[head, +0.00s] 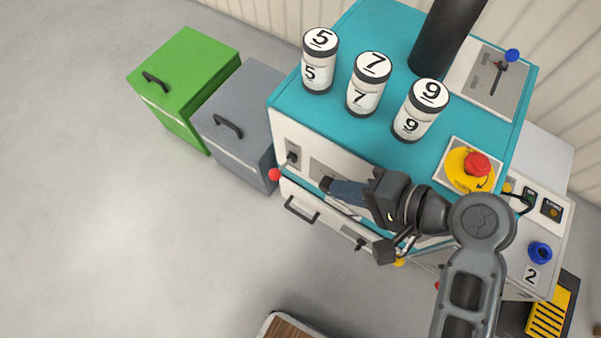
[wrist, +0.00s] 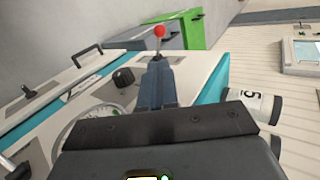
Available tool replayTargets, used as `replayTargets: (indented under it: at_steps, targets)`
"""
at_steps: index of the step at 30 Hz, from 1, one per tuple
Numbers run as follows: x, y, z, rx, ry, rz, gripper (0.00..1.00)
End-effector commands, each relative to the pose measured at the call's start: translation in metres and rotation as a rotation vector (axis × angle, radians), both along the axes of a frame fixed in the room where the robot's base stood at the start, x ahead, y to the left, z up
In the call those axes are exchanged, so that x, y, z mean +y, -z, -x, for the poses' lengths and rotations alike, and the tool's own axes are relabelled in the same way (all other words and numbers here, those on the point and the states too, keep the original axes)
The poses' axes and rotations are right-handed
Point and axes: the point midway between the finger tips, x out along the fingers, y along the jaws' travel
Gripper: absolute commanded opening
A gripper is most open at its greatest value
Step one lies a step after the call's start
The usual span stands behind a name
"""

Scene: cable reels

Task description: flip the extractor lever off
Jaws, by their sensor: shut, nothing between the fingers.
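Two levers show, and no label tells me which is the extractor lever. One has a blue knob (head: 512,55) on a slotted plate on the teal cabinet top, beside a black pipe. The other has a red ball (head: 275,174) at the left end of the cabinet front. My gripper (head: 327,184) is shut and empty in front of the cabinet's front panel, right of the red ball. In the wrist view, the red ball (wrist: 159,31) appears just beyond my shut fingertips (wrist: 157,62); I cannot tell whether they touch its stem. The blue-knobbed lever is far from my gripper.
Canisters 5 (head: 319,62), 7 (head: 368,85) and 9 (head: 420,110) stand on the cabinet top. A red stop button (head: 477,164) is near my arm. A drawer handle (head: 300,210) sits below my gripper. Grey (head: 240,125) and green (head: 183,80) bins stand left; the left floor is clear.

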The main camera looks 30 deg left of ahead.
Motion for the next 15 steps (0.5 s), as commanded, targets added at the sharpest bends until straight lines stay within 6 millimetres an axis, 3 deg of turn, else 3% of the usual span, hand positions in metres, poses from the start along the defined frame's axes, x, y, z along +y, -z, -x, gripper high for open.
replayTargets:
  at_steps: [8, 15]
  targets:
    - [0.001, 0.001, 0.000, 0.000, 0.001, 0.001, 0.00]
    - [0.023, 0.019, 0.001, -0.002, -0.001, 0.001, 0.00]
